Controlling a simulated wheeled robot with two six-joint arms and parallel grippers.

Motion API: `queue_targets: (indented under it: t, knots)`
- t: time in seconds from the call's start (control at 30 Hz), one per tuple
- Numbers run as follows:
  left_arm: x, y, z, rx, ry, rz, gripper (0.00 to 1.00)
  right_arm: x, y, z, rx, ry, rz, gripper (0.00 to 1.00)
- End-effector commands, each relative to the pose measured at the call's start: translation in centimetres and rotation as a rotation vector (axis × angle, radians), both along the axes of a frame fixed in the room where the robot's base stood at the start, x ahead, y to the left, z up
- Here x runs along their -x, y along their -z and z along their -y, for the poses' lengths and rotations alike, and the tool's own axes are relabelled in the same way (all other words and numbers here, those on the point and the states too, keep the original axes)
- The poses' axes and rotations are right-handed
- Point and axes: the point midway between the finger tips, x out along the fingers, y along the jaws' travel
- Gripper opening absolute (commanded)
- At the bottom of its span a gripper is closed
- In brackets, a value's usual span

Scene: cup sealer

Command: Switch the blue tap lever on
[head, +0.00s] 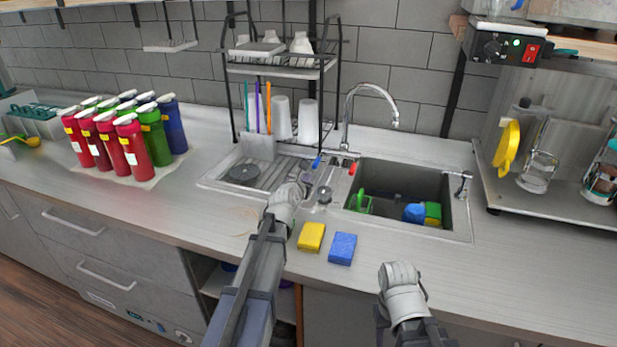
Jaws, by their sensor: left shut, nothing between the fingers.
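The blue tap lever (317,162) is small and sits at the back left of the sink basin, left of the red tap lever (352,169). The chrome tap (371,89) arches up behind the basin. My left gripper (303,187) is shut and empty, just in front of and slightly left of the blue lever. I cannot tell whether it touches the lever; part of the tap base is hidden behind it. My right gripper (399,270) is over the counter's front edge, away from the levers; its fingers are not clear.
A yellow sponge (311,237) and a blue sponge (342,249) lie before the sink (458,215). A dish rack (333,105) with cups stands behind. Several coloured bottles (130,145) stand at left.

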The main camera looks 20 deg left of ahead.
Motion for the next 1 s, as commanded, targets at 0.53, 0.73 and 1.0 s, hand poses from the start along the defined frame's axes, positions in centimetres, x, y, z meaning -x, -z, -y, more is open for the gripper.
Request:
queue_targets:
  t: [0.53,0.73,1.0]
  knots:
    - [-8.1,2.9,-0.3,0.000,0.000,0.000,0.00,0.0,2.9,0.0,0.000,0.000,0.000,0.50]
    - [-8.9,3.1,-0.3,0.001,0.000,0.000,0.00,0.0,3.1,0.0,0.000,0.000,0.000,0.50]
    - [-8.8,3.0,-0.3,0.000,0.000,-0.001,0.00,0.0,3.0,0.0,0.000,0.000,0.000,0.50]
